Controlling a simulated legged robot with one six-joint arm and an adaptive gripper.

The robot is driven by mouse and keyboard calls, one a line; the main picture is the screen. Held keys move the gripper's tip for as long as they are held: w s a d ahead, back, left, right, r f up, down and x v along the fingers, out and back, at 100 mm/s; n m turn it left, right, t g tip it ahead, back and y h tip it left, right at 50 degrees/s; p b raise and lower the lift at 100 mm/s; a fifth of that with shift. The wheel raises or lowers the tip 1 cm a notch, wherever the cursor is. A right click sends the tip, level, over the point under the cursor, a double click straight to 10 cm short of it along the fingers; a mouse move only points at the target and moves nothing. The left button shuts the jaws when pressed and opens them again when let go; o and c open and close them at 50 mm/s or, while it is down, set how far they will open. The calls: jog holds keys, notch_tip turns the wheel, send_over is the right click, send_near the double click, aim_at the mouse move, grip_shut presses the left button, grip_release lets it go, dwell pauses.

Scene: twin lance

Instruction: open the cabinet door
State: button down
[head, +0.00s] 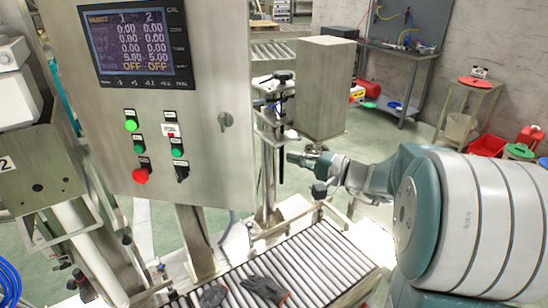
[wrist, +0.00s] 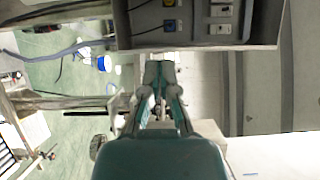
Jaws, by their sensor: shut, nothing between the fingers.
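A grey metal control cabinet (head: 205,75) fills the upper left of the head view. Its front carries a screen, several buttons and a small round latch (head: 225,120) near the right edge. The front looks closed. My gripper (head: 292,157) is to the right of the cabinet and lower than the latch, apart from it in the picture. In the wrist view my gripper (wrist: 158,68) has its fingers together, with nothing held. I cannot clearly make out the control cabinet's front or latch in the wrist view.
A roller conveyor (head: 300,262) with dark gloves (head: 264,289) on it runs below the cabinet. A metal stand (head: 272,125) is just behind my gripper. A plain grey box-shaped unit (head: 325,85) and a workbench (head: 400,48) stand further back. Green floor lies between.

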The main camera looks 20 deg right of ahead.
jog(key=w+a, duration=0.3)
jog(key=a, duration=0.5)
jog(key=shift+a, duration=0.15)
dwell(0.4)
